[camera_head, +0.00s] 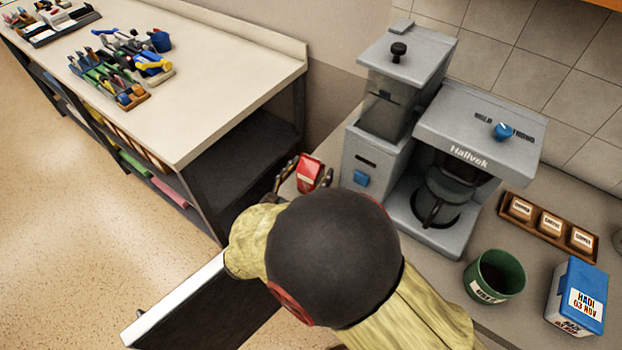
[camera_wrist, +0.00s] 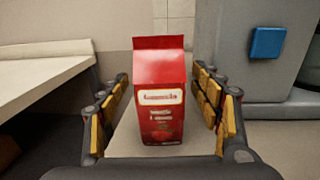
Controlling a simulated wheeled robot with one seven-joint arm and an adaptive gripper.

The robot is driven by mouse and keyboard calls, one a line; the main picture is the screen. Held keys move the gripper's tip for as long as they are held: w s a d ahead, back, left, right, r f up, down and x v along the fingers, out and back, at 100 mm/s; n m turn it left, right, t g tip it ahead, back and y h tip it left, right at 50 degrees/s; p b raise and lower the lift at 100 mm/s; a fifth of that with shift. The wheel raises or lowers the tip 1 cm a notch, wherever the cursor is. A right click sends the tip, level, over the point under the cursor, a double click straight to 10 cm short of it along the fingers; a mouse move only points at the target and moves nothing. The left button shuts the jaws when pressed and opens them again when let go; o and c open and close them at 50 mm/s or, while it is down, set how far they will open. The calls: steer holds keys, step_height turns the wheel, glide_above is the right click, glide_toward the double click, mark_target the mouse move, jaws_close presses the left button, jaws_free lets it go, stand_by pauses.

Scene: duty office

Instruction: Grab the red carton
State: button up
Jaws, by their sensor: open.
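The red carton (camera_head: 309,172) stands upright on the counter, left of the grey coffee machine. In the wrist view the red carton (camera_wrist: 160,92) shows its front with a white label, between the two fingers of my gripper (camera_wrist: 164,118). Gaps show on both sides of it, so the fingers appear not to touch it. In the head view my gripper (camera_head: 303,176) is open around the carton.
The coffee machine (camera_head: 455,150) stands close on the carton's right. A green mug (camera_head: 494,274), a blue box (camera_head: 577,296) and a wooden tray (camera_head: 513,214) with labelled blocks are farther right. A workbench (camera_head: 220,75) with tools is at left. An open door panel (camera_head: 175,301) sticks out below.

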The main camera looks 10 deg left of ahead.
steer(key=shift+w+d, duration=0.1)
steer(key=shift+w, duration=0.25)
steer(key=shift+r, duration=0.1)
steer(key=shift+c, duration=0.6)
steer(key=c, duration=1.4)
